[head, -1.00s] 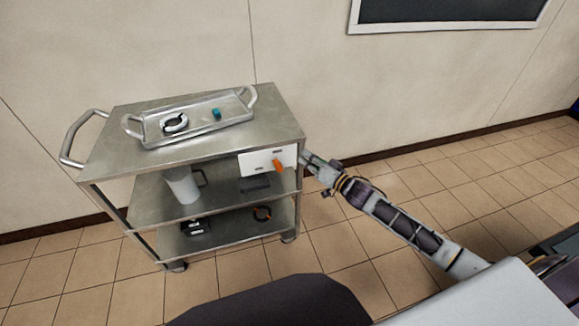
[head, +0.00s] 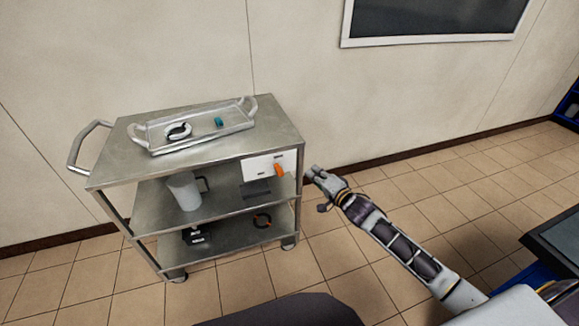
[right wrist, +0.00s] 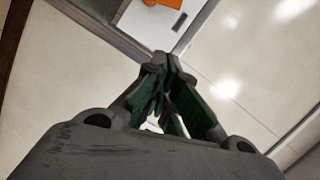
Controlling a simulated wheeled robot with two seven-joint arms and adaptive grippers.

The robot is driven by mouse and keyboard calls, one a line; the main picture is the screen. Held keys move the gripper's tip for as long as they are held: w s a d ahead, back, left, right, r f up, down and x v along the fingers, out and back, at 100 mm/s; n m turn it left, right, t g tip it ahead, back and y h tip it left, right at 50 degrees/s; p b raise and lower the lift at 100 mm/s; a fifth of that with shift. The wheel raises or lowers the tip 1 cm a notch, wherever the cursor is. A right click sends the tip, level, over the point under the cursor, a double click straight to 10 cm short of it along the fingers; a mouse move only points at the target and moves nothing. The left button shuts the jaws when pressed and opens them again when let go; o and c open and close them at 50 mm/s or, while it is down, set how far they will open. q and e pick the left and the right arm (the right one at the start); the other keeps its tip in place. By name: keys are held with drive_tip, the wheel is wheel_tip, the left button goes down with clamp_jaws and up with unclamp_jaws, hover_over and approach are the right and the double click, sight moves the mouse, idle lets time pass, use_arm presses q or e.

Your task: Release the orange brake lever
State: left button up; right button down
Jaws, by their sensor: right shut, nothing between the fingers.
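The orange brake lever (head: 279,169) sits on a white plate (head: 260,166) at the right end of the steel cart, just under its top. In the head view the lever tilts slightly. In the right wrist view part of the lever (right wrist: 165,3) shows at the top edge, on the white plate (right wrist: 148,25). My right gripper (head: 312,172) is just right of the cart, apart from the lever. Its fingertips (right wrist: 160,60) are together with nothing between them. My left gripper is not in view.
The cart top (head: 115,168) carries a metal tray (head: 205,134) with a clamp ring (head: 178,131) and a teal piece (head: 219,122). A white pitcher (head: 184,191) stands on the middle shelf. Tiled floor (head: 400,215) is clear right of the cart. A wall (head: 180,50) stands behind.

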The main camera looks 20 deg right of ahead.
sight(278, 169)
drive_tip(key=b+x, duration=0.1)
drive_tip(key=x, duration=0.9)
drive_tip(key=shift+a+f+b, duration=0.25)
drive_tip(key=shift+a+b, duration=0.15)
drive_tip(key=shift+a, duration=0.35)
drive_tip(key=shift+a+f, duration=0.25)
drive_tip(key=shift+a, duration=0.45)
drive_tip(key=shift+a+f, duration=0.15)
drive_tip(key=shift+a, duration=0.3)
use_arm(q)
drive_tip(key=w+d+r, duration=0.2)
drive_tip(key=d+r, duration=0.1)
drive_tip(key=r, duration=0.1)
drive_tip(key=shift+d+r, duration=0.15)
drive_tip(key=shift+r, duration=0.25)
